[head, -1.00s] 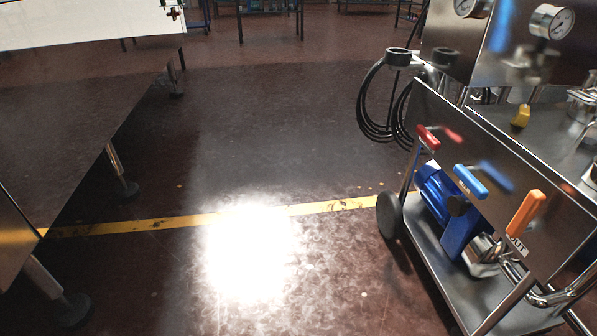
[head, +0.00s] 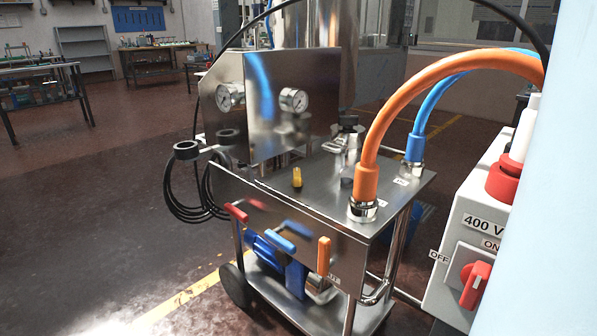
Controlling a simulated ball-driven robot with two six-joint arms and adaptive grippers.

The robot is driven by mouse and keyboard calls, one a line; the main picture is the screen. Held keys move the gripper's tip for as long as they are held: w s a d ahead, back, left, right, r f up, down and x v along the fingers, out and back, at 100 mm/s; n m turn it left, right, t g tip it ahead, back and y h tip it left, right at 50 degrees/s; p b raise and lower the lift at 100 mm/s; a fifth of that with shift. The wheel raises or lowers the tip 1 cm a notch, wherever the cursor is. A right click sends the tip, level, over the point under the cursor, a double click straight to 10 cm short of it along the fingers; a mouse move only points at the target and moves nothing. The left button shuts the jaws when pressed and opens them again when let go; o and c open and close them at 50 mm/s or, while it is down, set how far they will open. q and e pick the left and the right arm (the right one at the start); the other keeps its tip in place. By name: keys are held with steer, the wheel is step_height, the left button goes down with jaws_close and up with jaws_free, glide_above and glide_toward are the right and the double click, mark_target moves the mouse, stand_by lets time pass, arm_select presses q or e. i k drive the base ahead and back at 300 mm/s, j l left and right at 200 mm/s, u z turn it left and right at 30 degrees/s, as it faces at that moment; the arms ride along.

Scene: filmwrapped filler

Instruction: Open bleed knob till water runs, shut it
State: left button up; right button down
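A steel filter cart (head: 270,205) stands in the middle of the head view. A small yellow knob (head: 297,178) stands on its top deck. Behind it, a black knob (head: 348,122) sits above steel fittings near the back panel. I cannot tell which of these is the bleed knob. Two round gauges, left (head: 229,97) and right (head: 294,100), are on the steel panel. Red (head: 236,212), blue (head: 281,241) and orange (head: 323,256) lever handles line the cart's front. No running water is visible. Neither of my grippers is in view.
An orange hose (head: 404,88) and a blue hose (head: 428,103) arch from the deck to the right. A grey 400 V switch box (head: 465,245) with a red rotary switch (head: 475,284) stands close at right. Coiled black cable (head: 192,205) hangs at left. Open floor lies left.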

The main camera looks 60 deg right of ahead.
mark_target(297, 182)
steer(key=i+z, duration=0.1)
steer(key=z, duration=1.65)
